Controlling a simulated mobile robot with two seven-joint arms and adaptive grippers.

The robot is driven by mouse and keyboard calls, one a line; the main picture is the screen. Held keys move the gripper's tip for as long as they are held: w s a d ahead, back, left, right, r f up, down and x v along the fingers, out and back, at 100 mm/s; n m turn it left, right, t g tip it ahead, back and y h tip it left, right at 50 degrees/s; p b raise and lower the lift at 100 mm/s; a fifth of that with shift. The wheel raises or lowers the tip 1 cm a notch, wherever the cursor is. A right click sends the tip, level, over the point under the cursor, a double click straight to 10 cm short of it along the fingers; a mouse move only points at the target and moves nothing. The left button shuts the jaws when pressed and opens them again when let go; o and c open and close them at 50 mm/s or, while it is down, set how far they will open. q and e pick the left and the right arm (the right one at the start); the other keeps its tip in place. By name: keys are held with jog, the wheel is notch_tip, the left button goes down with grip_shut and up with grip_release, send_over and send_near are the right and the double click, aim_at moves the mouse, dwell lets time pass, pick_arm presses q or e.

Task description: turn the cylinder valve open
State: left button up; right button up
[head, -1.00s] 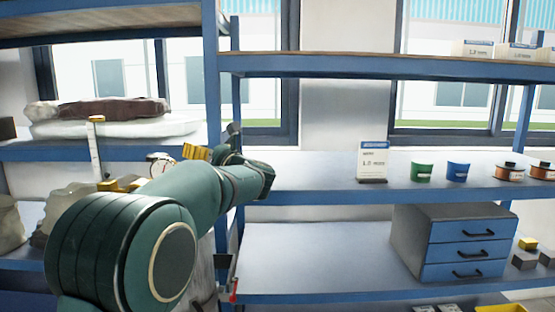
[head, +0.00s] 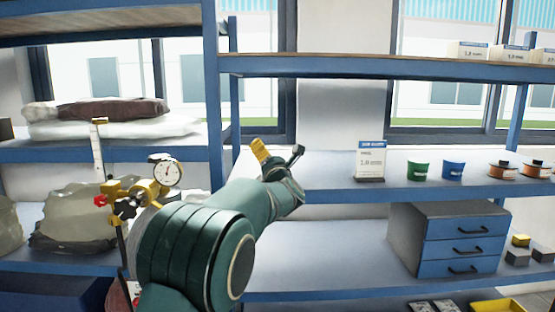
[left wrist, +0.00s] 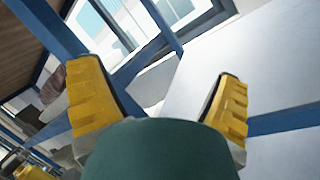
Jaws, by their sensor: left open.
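A brass valve assembly (head: 146,190) with a round white dial gauge (head: 163,170) stands at the left in the head view. A dark handwheel-like knob (head: 127,207) and a red knob (head: 100,200) sit on its left side. The cylinder body below is mostly hidden by my arm or out of frame. My left gripper (head: 278,148) is open and empty, up and to the right of the gauge, apart from it. In the left wrist view, its yellow-padded fingers (left wrist: 160,72) are spread with nothing between them. My right gripper is not in view.
Blue shelving holds a label stand (head: 370,161), a green cup (head: 421,170), a blue cup (head: 453,169), spools (head: 502,170) and a drawer unit (head: 462,245). A blue upright (head: 212,80) stands left of my gripper. Wrapped bags (head: 72,218) lie at left.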

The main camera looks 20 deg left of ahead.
pick_arm(q)
jog(key=shift+w+d+f+m+t+h, duration=0.3)
jog(key=shift+w+d+f+m+h, duration=0.2)
jog(key=shift+d+m+h, duration=0.25)
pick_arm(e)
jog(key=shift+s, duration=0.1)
pick_arm(q)
jog(key=shift+r+y, duration=0.1)
jog(key=shift+y, duration=0.15)
